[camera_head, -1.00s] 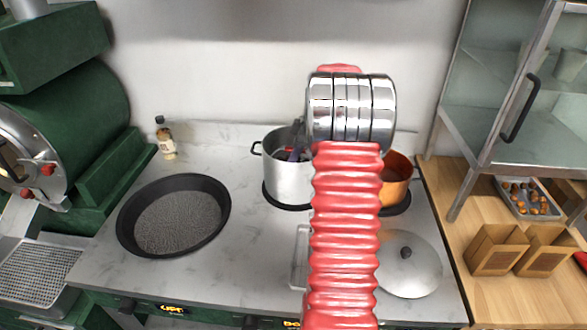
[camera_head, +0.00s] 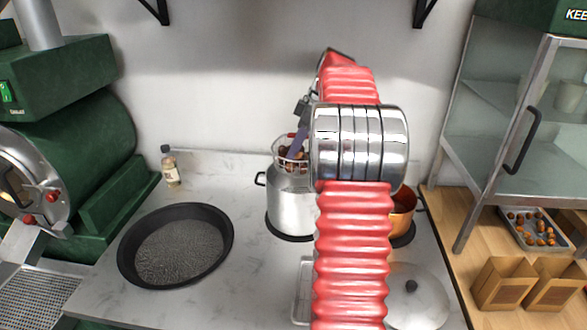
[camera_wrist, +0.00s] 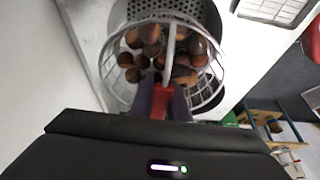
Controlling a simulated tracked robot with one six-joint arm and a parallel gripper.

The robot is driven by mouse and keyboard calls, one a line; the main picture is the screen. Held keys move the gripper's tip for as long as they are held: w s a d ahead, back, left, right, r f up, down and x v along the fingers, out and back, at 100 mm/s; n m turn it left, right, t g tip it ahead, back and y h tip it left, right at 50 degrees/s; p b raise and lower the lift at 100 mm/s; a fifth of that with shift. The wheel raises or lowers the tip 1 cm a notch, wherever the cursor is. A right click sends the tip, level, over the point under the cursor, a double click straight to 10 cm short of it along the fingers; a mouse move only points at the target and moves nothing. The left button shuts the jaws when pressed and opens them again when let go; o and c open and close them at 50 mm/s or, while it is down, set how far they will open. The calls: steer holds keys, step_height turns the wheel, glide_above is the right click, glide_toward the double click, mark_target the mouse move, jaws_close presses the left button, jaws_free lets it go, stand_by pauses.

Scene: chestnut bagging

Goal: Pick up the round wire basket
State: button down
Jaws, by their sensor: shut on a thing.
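The round wire basket (camera_head: 276,152) is in the head view, above the tall silver pot (camera_head: 290,208) on the counter. It holds several brown chestnuts. In the wrist view the basket (camera_wrist: 107,62) fills the upper middle, its wire wall around the chestnuts (camera_wrist: 152,50). My gripper (camera_wrist: 163,98) is shut on the basket at its near side, by a red part. In the head view my gripper (camera_head: 299,140) is partly hidden behind my red arm. A perforated metal surface (camera_wrist: 185,10) shows beyond the basket in the wrist view.
A black pan (camera_head: 130,258) and a small bottle (camera_head: 171,167) are at the left. A copper pot (camera_head: 403,212) and a lid (camera_head: 410,287) are right of my arm. A glass cabinet (camera_head: 500,135), tray (camera_head: 507,218) and paper boxes (camera_head: 497,283) stand further right.

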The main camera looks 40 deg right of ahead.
steer(key=shift+r, duration=1.45)
